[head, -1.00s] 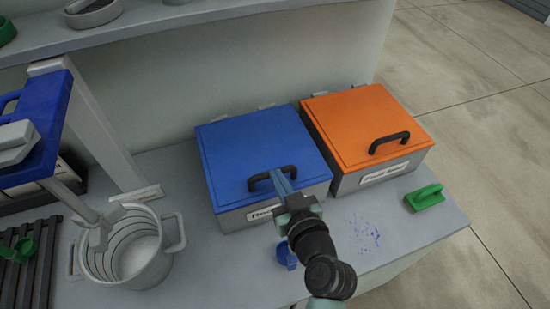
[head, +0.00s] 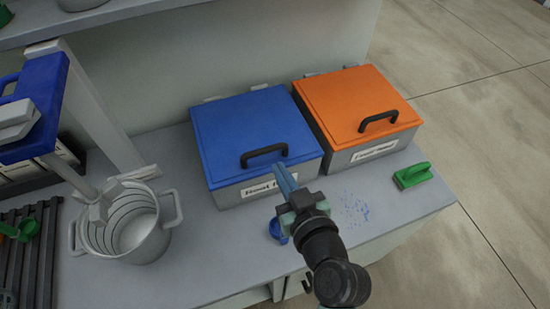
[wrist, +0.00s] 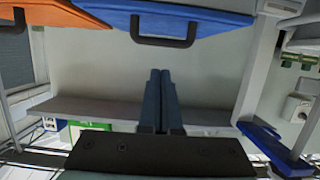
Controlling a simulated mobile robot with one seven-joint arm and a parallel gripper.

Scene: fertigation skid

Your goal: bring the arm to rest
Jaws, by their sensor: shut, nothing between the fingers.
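My gripper (head: 284,178) is shut and empty. In the head view its blue fingers are in front of the closed blue-lidded box (head: 253,134), below the box's black handle, and look apart from the handle. In the wrist view the two fingers (wrist: 160,88) lie side by side, and the blue lid (wrist: 185,16) with its handle shows beyond them. My arm reaches in from the bottom of the head view.
A closed orange-lidded box (head: 355,103) stands right of the blue one. A green brush (head: 412,175), a small blue scoop (head: 278,230) and blue specks (head: 354,209) are on the counter. A grey pot (head: 160,238) stands left. A shelf (head: 150,18) runs above.

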